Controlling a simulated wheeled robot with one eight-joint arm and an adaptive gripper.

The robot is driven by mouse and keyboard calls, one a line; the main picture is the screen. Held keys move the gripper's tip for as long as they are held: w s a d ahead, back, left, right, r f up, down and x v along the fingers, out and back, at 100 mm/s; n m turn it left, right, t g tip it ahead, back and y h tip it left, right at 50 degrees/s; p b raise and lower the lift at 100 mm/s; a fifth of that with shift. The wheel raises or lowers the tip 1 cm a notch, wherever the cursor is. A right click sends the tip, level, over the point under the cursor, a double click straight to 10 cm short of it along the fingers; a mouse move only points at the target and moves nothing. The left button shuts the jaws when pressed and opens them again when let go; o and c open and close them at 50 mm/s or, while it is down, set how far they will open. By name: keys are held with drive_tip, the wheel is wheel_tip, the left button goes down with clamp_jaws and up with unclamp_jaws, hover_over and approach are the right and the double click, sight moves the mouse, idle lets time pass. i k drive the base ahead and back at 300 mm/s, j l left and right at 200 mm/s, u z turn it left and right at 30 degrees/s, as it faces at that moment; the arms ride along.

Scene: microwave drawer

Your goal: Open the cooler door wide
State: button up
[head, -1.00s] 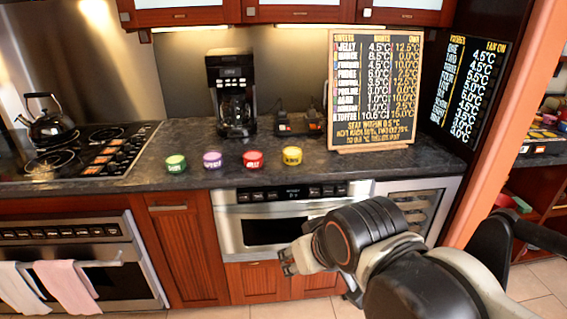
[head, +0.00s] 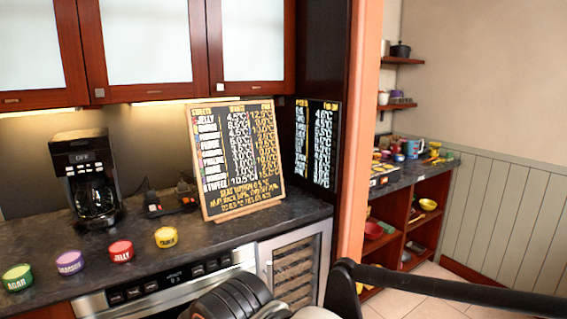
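The cooler (head: 325,250) is at the counter's right end, below the worktop. Its door has a pale metal frame around a glass pane (head: 296,268), with racks visible behind it. The door looks closed, and its lower part is cut off by the frame and my arm. A small upright piece, perhaps a handle, shows near its left edge. My dark arm is in front of the microwave drawer and the cooler's lower left. My gripper is out of view below the frame, so its distance from the door cannot be seen.
The microwave drawer (head: 150,287) is left of the cooler. A coffee maker (head: 88,185), a menu board (head: 236,160) and several coloured jars stand on the counter. An orange post (head: 357,130) rises right of the cooler. Tiled floor (head: 440,285) shows at lower right.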

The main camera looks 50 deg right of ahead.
sight(265, 247)
drive_tip(key=z, duration=1.65)
